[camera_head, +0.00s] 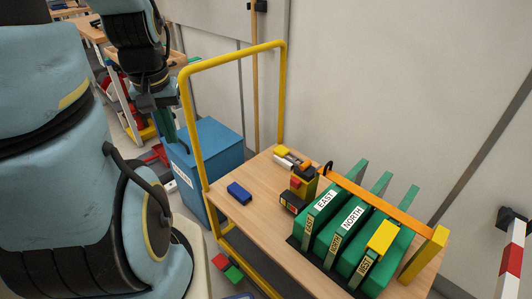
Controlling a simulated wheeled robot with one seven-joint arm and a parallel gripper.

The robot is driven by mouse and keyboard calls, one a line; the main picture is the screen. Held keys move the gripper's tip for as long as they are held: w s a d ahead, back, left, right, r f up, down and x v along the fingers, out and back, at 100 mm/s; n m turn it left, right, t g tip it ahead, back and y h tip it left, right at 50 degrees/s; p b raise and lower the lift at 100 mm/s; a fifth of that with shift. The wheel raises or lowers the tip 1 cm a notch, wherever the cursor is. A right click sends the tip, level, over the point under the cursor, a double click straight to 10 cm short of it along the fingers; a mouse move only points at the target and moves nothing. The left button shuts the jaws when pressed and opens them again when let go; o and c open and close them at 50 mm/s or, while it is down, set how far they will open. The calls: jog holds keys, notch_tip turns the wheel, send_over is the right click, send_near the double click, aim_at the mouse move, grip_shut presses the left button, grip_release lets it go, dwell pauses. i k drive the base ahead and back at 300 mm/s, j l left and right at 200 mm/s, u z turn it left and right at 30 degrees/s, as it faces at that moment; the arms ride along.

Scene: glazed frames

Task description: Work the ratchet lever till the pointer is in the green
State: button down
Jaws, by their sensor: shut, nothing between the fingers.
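An orange strap (365,195) runs over several green slabs (345,222) labelled EAST, NORTH and WEST on a wooden cart top (255,222). The ratchet lever and pointer are too small to make out for sure.
A yellow tubular rail (235,56) rises at the cart's left end. A blue block (239,192) and small yellow and white pieces (288,156) lie on the cart. A yellow post (424,256) holds the strap's right end. Red and green blocks (227,266) lie below.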

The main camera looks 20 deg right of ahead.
aim_at(282, 152)
jog(key=z, duration=0.95)
